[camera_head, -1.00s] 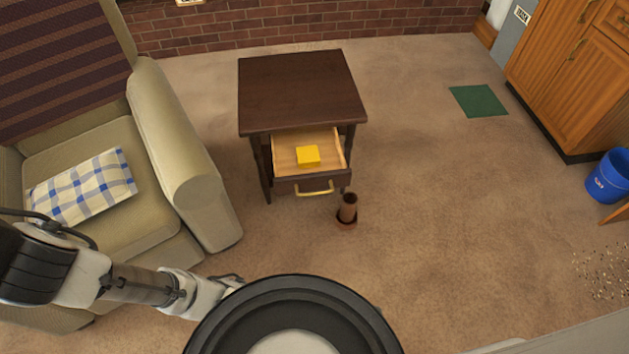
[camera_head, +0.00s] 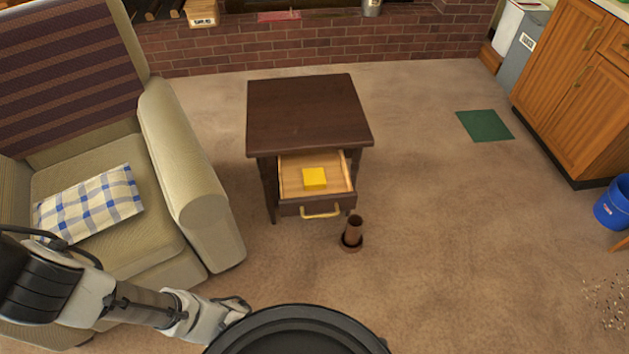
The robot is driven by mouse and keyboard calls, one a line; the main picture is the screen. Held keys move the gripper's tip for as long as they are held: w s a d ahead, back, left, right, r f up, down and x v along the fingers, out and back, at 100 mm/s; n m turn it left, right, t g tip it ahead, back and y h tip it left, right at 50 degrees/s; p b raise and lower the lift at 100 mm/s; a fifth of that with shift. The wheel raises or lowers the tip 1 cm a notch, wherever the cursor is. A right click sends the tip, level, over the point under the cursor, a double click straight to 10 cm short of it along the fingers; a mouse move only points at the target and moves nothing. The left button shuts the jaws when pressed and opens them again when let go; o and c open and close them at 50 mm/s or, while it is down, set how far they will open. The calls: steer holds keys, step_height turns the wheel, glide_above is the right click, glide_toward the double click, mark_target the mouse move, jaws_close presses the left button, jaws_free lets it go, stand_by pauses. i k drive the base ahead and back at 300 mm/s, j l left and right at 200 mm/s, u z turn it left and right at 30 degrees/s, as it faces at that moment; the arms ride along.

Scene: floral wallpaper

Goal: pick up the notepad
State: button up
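A yellow square notepad (camera_head: 315,178) lies in the open drawer (camera_head: 343,172) of a small dark wooden side table (camera_head: 308,112). My gripper (camera_head: 240,306) is low at the front, below and left of the drawer and well apart from it. It looks small and partly blends with the end of my arm, so I cannot tell whether its fingers are open or shut. I see nothing held in it.
A beige armchair (camera_head: 195,180) with a checked cushion (camera_head: 88,205) stands close on the left. A brown cylindrical object (camera_head: 352,232) stands on the carpet by the drawer's front right. A blue bin (camera_head: 613,203) and wooden cabinet (camera_head: 575,85) are at the right. Carpet between is mostly clear.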

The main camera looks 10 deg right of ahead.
mark_target(313, 178)
steer(key=i+j, duration=0.15)
steer(key=i, duration=0.3)
steer(key=i+j, duration=0.2)
steer(key=i, duration=0.25)
steer(key=i+j+z, duration=0.1)
steer(key=i+z, duration=0.25)
steer(key=i+j+z, duration=0.15)
steer(key=z, duration=1.6)
